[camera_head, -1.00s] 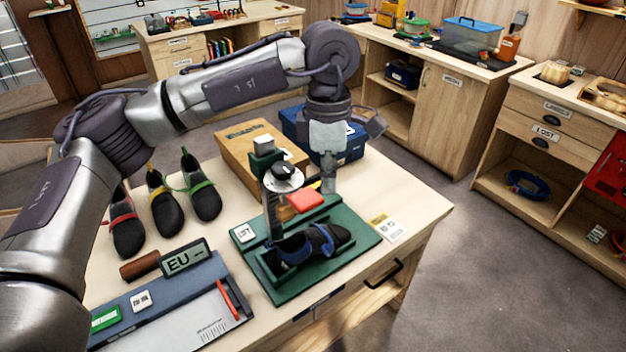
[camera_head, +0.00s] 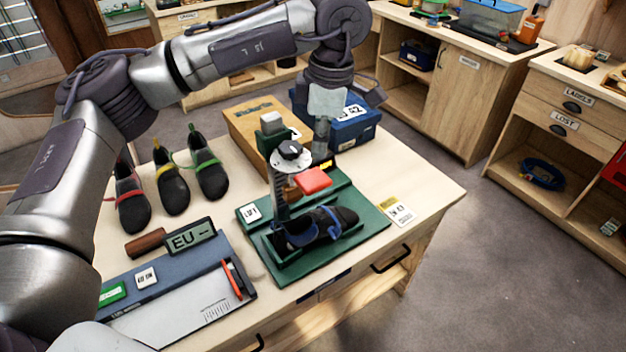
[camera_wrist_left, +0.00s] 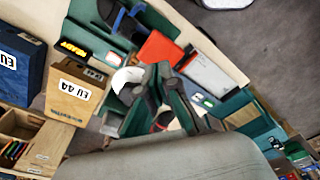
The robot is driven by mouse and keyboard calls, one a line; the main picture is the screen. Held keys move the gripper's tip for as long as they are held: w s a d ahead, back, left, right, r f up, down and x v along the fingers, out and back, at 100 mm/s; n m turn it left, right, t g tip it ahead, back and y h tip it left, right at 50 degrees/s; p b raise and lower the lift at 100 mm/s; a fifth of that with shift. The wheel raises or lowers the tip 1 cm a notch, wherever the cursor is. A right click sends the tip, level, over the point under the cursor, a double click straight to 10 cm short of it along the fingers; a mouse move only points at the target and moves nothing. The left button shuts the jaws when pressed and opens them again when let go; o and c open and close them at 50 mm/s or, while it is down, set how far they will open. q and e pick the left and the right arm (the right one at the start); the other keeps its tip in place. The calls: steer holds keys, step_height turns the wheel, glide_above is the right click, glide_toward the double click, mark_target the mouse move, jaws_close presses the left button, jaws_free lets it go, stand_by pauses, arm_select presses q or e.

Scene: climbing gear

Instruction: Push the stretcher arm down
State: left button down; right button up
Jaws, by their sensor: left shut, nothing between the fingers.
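The stretcher stands on a green base (camera_head: 352,257) on the table, with an upright post, a white and black dial (camera_head: 291,157) and a red pad (camera_head: 313,181) on its arm. The red pad (camera_wrist_left: 160,49) also shows in the left wrist view. A dark shoe with blue trim (camera_head: 322,228) lies in the base below the pad. My left gripper (camera_head: 321,148) is shut and empty, pointing down just behind and above the red pad. It seems apart from the pad. My right gripper is not in view.
Three dark shoes (camera_head: 171,188) stand at the left. A measuring board (camera_head: 185,300) with an EU display lies at front left. A cardboard box (camera_head: 246,128) and a blue box (camera_head: 352,128) stand behind the stretcher. A small card (camera_head: 400,211) lies right of the base.

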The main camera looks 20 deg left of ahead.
mark_target(315, 178)
arm_select(q)
steer(key=shift+a+f+b, duration=0.15)
steer(key=shift+f+b, duration=0.45)
steer(key=shift+f, duration=0.65)
steer(key=shift+a+f+b, duration=0.1)
steer(key=shift+f+b, duration=0.45)
steer(key=shift+f, duration=0.7)
steer(key=shift+s+f, duration=0.1)
steer(key=d+f+b, duration=0.3)
steer(key=f+b, duration=0.8)
steer(key=f, duration=0.2)
steer(key=shift+w+f, duration=0.35)
steer(key=shift+w, duration=0.1)
step_height(315, 178, up, 12)
steer(key=d, duration=0.1)
steer(key=shift+w, duration=0.15)
